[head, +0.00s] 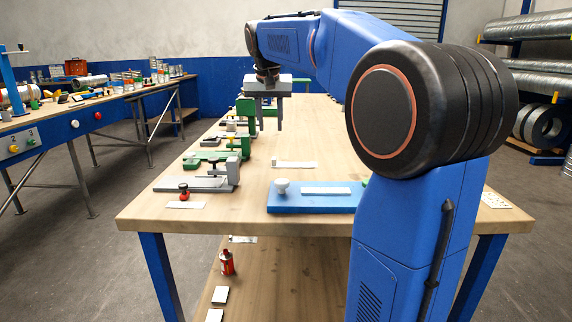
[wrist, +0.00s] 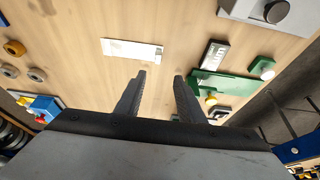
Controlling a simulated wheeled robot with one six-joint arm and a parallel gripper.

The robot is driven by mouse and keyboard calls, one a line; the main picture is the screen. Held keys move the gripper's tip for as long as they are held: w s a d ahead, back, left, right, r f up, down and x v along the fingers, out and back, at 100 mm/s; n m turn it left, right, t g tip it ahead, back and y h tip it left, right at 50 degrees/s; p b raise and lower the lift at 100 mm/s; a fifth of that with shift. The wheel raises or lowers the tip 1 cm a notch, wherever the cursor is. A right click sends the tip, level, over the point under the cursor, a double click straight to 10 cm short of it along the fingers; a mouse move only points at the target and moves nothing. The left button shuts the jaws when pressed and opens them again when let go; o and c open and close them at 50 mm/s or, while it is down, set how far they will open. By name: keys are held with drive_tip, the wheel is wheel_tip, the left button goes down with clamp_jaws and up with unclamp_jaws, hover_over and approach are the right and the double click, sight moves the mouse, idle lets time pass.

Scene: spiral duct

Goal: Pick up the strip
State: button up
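A thin pale strip (head: 297,165) lies flat on the wooden table, with a small light piece at its left end in the head view. What looks like the same strip (wrist: 128,49) lies beyond my fingertips in the wrist view, left of centre. Another pale strip (head: 326,191) lies on a blue plate (head: 310,207) nearer the table's front edge. The frames do not show which strip the task means. My gripper (head: 268,127) points down above the table, open and empty. In the wrist view, a clear gap shows between its fingers (wrist: 160,77).
Green and grey clamp fixtures (head: 210,158) line the table's left side. A red-knobbed item (head: 184,190) and a white card (head: 186,205) lie near the front left. In the wrist view, a green piece (wrist: 222,86) lies right of my fingers. Bare wood surrounds the flat strip.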

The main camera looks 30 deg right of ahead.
hover_over(274, 158)
drive_tip(key=s+a, duration=0.2)
drive_tip(key=f, duration=0.7)
drive_tip(key=shift+w+d+f, duration=0.15)
drive_tip(key=shift+w+f, duration=0.05)
drive_tip(key=shift+f, duration=0.1)
drive_tip(key=shift+x, duration=2.65)
drive_tip(key=shift+s+d, duration=0.15)
drive_tip(key=shift+s, duration=0.05)
clamp_jaws()
